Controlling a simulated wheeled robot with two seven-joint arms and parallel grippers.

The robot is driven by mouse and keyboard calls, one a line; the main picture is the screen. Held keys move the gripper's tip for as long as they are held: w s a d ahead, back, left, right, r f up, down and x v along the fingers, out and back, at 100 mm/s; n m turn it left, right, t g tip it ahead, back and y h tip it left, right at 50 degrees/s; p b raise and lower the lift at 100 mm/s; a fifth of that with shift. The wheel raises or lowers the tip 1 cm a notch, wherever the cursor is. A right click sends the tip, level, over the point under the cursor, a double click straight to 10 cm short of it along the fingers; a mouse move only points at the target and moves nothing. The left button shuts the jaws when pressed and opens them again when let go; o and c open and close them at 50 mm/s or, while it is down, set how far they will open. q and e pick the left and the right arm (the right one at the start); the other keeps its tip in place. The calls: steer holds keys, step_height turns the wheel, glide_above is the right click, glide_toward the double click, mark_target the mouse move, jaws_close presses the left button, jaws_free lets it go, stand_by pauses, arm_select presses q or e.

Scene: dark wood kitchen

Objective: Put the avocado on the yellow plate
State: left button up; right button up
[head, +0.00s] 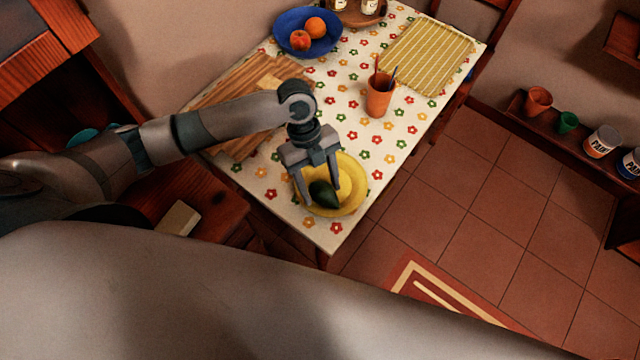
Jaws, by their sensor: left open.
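The dark green avocado (323,194) is over the yellow plate (352,205) near the front corner of the table. It appears to rest on the plate. My left gripper (322,194) points down at the plate, with its open fingers on either side of the avocado. I cannot tell whether a finger touches it. The gripper hides the plate's back left part. My right gripper is not in view.
The flowered table (345,140) also bears a wooden board (225,95), an orange cup (378,100) with utensils, a blue bowl (283,25) of fruit and a striped yellow mat (428,55). Table space behind the plate is clear. A shelf (585,145) with pots stands at right.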

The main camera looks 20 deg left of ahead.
arm_select(q)
steer(key=b+v, duration=0.2)
steer(key=v, duration=1)
steer(key=shift+f, duration=0.1)
